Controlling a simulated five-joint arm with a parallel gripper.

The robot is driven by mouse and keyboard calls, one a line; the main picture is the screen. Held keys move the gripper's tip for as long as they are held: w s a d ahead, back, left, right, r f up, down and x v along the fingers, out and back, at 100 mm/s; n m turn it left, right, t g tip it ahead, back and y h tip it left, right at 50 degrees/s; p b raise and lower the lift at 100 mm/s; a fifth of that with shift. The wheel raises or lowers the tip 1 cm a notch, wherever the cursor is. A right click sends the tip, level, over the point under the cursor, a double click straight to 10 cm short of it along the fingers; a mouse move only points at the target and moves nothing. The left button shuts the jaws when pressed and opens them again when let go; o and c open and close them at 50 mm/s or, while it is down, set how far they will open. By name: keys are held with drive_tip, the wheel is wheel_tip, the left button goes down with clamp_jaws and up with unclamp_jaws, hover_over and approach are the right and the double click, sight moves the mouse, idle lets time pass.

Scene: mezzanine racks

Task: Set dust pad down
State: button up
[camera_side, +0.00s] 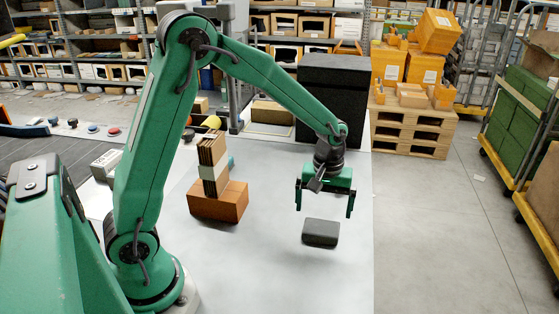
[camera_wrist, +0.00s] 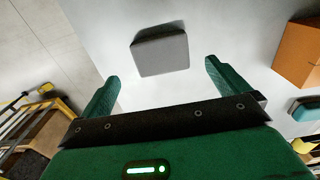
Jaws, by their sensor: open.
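The dust pad appears to be the small dark grey block (camera_side: 321,232) with rounded corners, lying flat on the pale work surface (camera_side: 290,272). It also shows in the wrist view (camera_wrist: 161,51), between and beyond my fingertips. My gripper (camera_side: 324,211) is open and empty, with its fingers pointing down above the pad. In the wrist view my two green fingers (camera_wrist: 161,70) are spread wider than the pad, and neither touches it.
An orange-brown block (camera_side: 218,201) with a banded stack of brown slats (camera_side: 212,160) on it stands left of my gripper. A tall black box (camera_side: 332,98) stands behind. The surface in front of the pad is clear. Pallets (camera_side: 411,130) stand beyond at the right.

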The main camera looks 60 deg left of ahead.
wheel_tip(320, 180, up, 5)
drive_tip(key=shift+f, duration=0.2)
idle(0.6)
drive_tip(key=s+a+r+m+t, duration=0.1)
drive_tip(key=s+r+m, duration=0.3)
drive_tip(key=s, duration=0.5)
drive_tip(key=s+a+r+m+t, duration=0.1)
drive_tip(key=s+r+m+t, duration=0.3)
drive_tip(key=s+r, duration=0.3)
drive_tip(key=s+m, duration=0.1)
drive_tip(key=s, duration=0.2)
drive_tip(key=shift+s+r+t, duration=0.25)
drive_tip(key=shift+r+t, duration=0.05)
drive_tip(key=shift+r, duration=0.05)
drive_tip(key=shift+r, duration=0.1)
